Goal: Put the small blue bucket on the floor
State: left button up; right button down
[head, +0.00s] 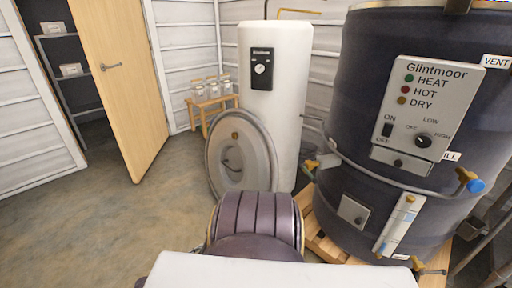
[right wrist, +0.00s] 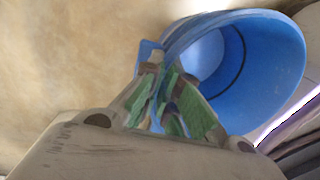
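The small blue bucket (right wrist: 255,65) shows in the right wrist view, tilted, with its open mouth and inside partly facing the camera. My right gripper (right wrist: 163,70), with green finger pads, is at the bucket's left edge. In the head view the floor (head: 85,225) is bare at the left. The bucket and both grippers are out of the head view.
A dark tank (head: 345,130) with a control panel stands on a wooden pallet (head: 318,238) at the right. A white cylinder (head: 285,120) stands mid-back, with a round grey lid (head: 240,155) leaning before it. A small wooden stand (head: 213,103) holds jars. A wooden door (head: 130,90) stands open.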

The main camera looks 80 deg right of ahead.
jog(key=w+a+r+m, duration=0.3)
jog(key=w+r, duration=0.4)
jog(key=r, duration=0.4)
jog(key=w+a+r+m, duration=0.4)
jog(key=w+r, duration=0.3)
jog(key=r, duration=0.4)
jog(key=w+a+r+m, duration=0.3)
jog(key=w+r, duration=0.4)
jog(key=r, duration=0.4)
jog(key=shift+w+a+r+m+t, duration=0.3)
jog(key=shift+w+r+t, duration=0.1)
jog(key=shift+s+f, duration=0.1)
